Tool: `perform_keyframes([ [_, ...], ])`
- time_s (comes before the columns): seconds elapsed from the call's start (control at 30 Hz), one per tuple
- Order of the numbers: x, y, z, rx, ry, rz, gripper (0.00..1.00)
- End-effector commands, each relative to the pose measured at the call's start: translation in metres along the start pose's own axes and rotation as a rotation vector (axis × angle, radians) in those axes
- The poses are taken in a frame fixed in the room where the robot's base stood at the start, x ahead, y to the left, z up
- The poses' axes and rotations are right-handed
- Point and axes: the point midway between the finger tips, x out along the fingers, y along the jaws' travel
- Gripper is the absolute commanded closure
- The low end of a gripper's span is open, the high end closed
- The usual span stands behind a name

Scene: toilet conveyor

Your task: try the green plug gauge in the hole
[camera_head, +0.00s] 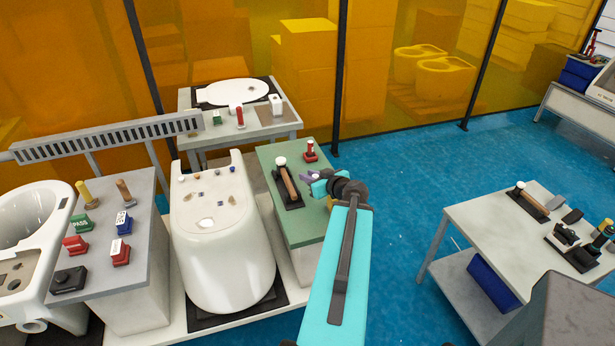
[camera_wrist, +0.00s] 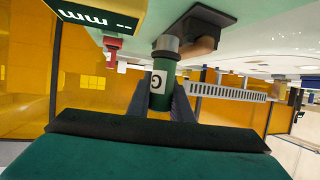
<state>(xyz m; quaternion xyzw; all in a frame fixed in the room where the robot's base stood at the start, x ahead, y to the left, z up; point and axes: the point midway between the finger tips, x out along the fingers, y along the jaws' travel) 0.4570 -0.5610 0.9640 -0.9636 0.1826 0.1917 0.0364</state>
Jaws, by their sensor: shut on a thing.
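My gripper (camera_head: 312,177) is over the right edge of the green-topped stand (camera_head: 300,228) in the head view. In the wrist view, my gripper (camera_wrist: 161,100) is shut on the green plug gauge (camera_wrist: 160,92), a green cylinder with a white label and a grey end. In the head view I cannot make out the gauge apart from the gripper. The white toilet (camera_head: 222,255) stands left of the stand, with several small holes and fittings on its top (camera_head: 211,205). The gauge is apart from the toilet. I cannot tell which hole is meant.
A wooden-handled tool (camera_head: 288,182) on a black tray and a red piece (camera_head: 310,151) are on the stand close to my gripper. A grey table (camera_head: 125,262) with several stamps stands at left. A white table (camera_head: 480,225) with tools stands at right. Blue floor is free between.

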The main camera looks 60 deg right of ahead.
Motion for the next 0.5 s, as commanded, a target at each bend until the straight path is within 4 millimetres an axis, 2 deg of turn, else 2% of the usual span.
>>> perform_keyframes([
  [0.17,-0.001,-0.002,-0.006,-0.002,0.001,-0.004,0.99],
  [0.27,-0.001,-0.007,-0.016,-0.005,0.001,-0.011,0.99],
  [0.37,-0.001,-0.015,-0.031,-0.012,0.002,-0.025,0.99],
  [0.5,0.005,-0.042,-0.062,-0.03,0.002,-0.068,0.99],
])
